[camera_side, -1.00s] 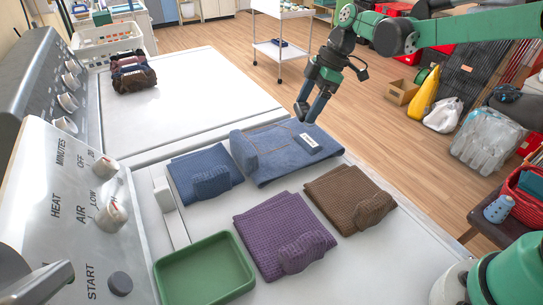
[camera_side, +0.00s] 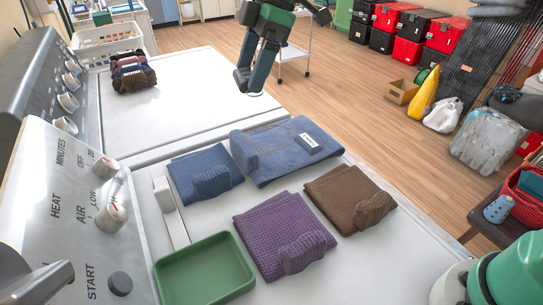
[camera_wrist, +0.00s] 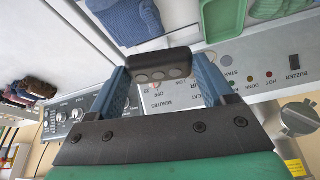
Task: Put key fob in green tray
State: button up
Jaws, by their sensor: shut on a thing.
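The key fob (camera_wrist: 160,65) is dark with a row of round grey buttons. In the wrist view it sits between the two blue fingers of my gripper (camera_wrist: 160,72), which is shut on it. The green tray (camera_side: 205,268) is empty and stands at the front left of the near white machine top. Part of the tray also shows at the top of the wrist view (camera_wrist: 222,22).
Folded blue (camera_side: 200,170), purple (camera_side: 275,225) and brown (camera_side: 350,200) cloths lie near the tray, with folded denim (camera_side: 290,150) behind. A control panel with knobs (camera_side: 108,215) rises at the left. A dark bundle (camera_side: 133,75) lies on the far white top.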

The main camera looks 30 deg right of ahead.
jog(key=s+a+n, duration=0.1)
jog(key=s+a, duration=0.5)
jog(key=a, duration=0.2)
jog(key=n+g, duration=0.1)
send_over(203, 280)
jog(key=d, duration=0.1)
notch_tip(203, 280, down, 17)
jog(key=shift+d+f, duration=0.1)
jog(key=shift+f, duration=2.25)
jog(key=o, duration=1.1)
jog(key=shift+f, duration=0.15)
